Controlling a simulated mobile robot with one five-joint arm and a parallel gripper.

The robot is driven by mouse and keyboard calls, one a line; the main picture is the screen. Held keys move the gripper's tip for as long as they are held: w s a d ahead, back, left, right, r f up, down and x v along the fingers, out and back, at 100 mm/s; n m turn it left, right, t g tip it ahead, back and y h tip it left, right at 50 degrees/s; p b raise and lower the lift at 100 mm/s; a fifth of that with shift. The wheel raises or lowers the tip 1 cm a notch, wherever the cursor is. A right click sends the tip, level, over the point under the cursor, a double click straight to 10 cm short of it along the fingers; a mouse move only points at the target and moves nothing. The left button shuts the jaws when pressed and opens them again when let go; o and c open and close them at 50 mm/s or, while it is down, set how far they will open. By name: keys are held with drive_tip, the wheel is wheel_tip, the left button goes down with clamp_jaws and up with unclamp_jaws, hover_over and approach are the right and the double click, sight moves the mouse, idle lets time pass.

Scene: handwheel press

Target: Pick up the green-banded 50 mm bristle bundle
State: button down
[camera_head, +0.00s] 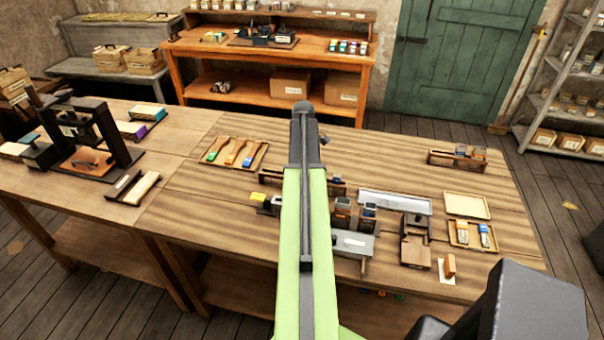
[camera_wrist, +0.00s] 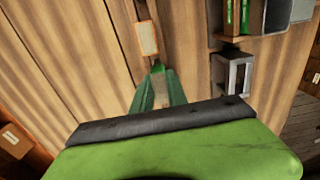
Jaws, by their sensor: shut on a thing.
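My gripper (camera_wrist: 158,88) shows in the wrist view beyond its green body and black bar. Its two narrow green fingers are closed on a slim pale tan thing with green near its tip. It looks like the green-banded bristle bundle (camera_wrist: 160,98), though its length and band are mostly hidden by the fingers. Upright green pieces (camera_wrist: 230,15) stand in a holder at the top right of the wrist view. In the head view my gripper and the held thing are hidden behind my raised arm.
A black press (camera_head: 90,130) stands left. The table's back right is mostly clear.

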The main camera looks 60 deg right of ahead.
wheel_tip(320, 180, up, 9)
drive_tip(key=p, duration=0.8)
drive_tip(key=shift+r, duration=0.15)
drive_tip(key=shift+f+b, duration=0.5)
drive_tip(key=shift+f, duration=0.2)
drive_tip(key=shift+r, duration=0.1)
